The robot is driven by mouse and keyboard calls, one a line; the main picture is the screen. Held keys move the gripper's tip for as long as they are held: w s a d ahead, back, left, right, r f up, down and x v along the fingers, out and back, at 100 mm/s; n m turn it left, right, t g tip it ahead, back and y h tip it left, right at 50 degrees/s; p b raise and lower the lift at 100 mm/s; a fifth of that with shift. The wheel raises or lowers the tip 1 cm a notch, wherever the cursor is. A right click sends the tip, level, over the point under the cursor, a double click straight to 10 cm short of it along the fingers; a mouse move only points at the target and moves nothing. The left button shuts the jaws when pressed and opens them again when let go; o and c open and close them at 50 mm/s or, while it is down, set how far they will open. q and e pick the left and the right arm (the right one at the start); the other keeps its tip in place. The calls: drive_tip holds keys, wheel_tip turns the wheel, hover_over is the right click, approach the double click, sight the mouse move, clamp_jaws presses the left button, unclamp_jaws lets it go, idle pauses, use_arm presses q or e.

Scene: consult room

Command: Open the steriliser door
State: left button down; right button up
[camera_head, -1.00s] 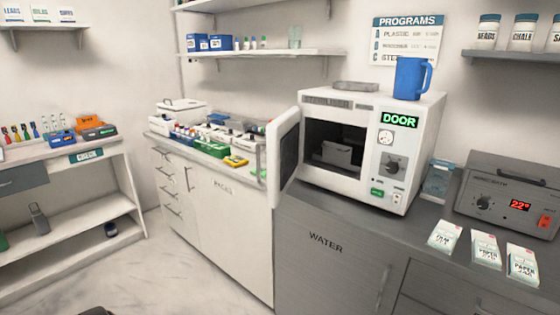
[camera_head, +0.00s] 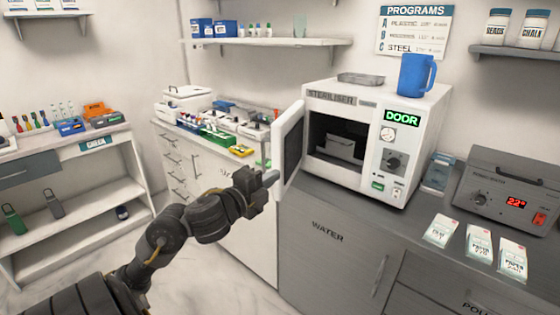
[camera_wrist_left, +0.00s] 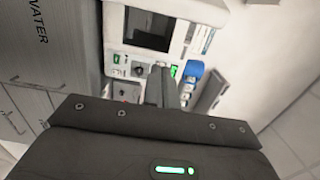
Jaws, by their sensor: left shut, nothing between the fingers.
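The white steriliser (camera_head: 360,180) stands on the grey counter, with its green display reading DOOR. Its door (camera_head: 290,148) is swung open to the left, and a pale box shows inside the chamber. My left gripper (camera_head: 270,178) is shut and empty, its tip beside the outer lower part of the door; I cannot tell whether it touches. In the left wrist view the shut fingers (camera_wrist_left: 158,85) point toward the steriliser (camera_wrist_left: 150,28), which appears turned on its side. My right gripper is not in view.
A blue mug (camera_head: 416,75) and a grey tray stand on top of the steriliser. A grey heater unit (camera_head: 505,195) and several paper packets (camera_head: 478,243) are on the counter to the right. A drawer cabinet with coloured items stands behind my left arm.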

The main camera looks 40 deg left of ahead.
sight(281, 161)
use_arm(q)
drive_tip(key=w+a, duration=0.1)
drive_tip(key=w, duration=0.2)
drive_tip(key=w+a+p, duration=0.1)
drive_tip(key=w, duration=0.1)
drive_tip(key=w+a, duration=0.2)
drive_tip(key=w, duration=0.1)
drive_tip(key=shift+w, duration=0.3)
drive_tip(key=shift+s+a, duration=0.1)
drive_tip(key=shift+a, duration=0.1)
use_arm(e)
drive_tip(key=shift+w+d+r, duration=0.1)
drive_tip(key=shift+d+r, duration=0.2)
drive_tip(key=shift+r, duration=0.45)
